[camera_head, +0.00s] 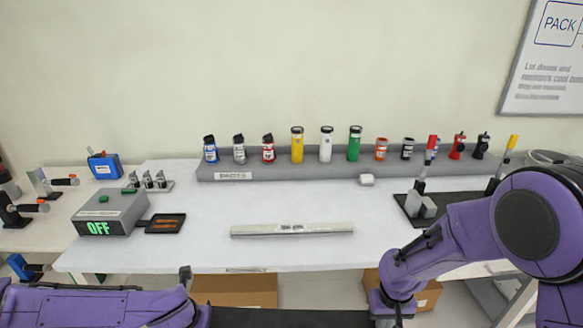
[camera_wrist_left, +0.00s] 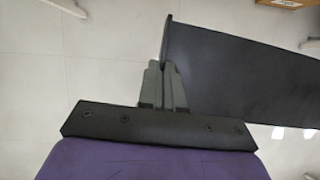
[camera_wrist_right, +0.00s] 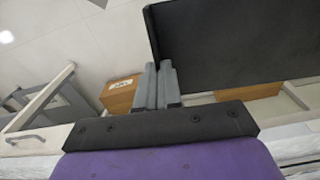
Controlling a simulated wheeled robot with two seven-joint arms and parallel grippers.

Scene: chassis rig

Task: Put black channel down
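The black channel (camera_head: 290,318) is a long dark piece low at the front of the head view, spanning between my two arms in front of the table. It also shows in the left wrist view (camera_wrist_left: 235,70) and the right wrist view (camera_wrist_right: 235,45). My left gripper (camera_wrist_left: 165,85) has its grey fingers together at one edge of the channel. My right gripper (camera_wrist_right: 158,85) has its fingers close together at the channel's other end. Both appear shut on the channel's wall. In the head view the channel's lower part is cut off by the picture edge.
The white table (camera_head: 200,245) has a light grey bar (camera_head: 292,230) lying near its front. A grey box reading OFF (camera_head: 110,212) stands at left, a black stand (camera_head: 425,207) at right. A rack (camera_head: 340,170) of bottles lines the back. Cardboard boxes (camera_head: 235,290) sit below.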

